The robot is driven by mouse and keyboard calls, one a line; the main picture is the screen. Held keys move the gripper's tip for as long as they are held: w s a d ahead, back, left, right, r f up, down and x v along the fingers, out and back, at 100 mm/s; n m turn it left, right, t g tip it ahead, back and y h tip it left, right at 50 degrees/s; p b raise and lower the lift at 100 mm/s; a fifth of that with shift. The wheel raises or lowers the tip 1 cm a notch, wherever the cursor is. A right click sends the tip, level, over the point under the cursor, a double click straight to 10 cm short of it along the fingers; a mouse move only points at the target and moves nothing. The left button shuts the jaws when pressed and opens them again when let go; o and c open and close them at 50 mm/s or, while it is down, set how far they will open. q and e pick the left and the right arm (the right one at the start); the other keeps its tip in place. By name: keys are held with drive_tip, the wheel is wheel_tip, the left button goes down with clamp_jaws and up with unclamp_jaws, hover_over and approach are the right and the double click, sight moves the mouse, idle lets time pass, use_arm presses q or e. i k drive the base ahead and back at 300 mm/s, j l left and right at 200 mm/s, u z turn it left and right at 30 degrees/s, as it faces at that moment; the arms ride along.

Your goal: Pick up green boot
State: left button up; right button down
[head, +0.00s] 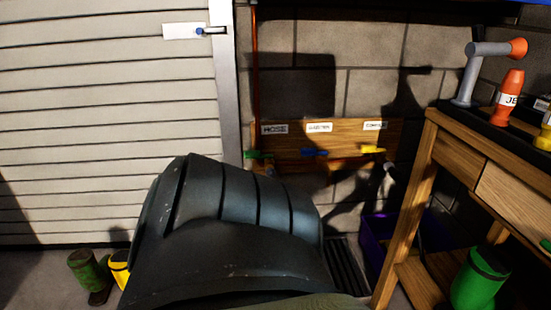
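A dark green boot (88,272) stands on the floor at the lower left of the head view, in front of the pale slatted door. A yellow boot (120,268) is just to its right, partly hidden behind a large dark ribbed shape. Neither of my grippers is in view.
The large dark ribbed shape (235,240) fills the lower middle; I cannot tell what it is. A wooden workbench (455,155) stands at right, with a bright green container (480,280) on its lower part. A purple bin (375,240) sits near the wall.

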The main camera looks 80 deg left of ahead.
sight(95, 278)
drive_tip(key=i+u, duration=0.1)
drive_tip(key=u, duration=3.95)
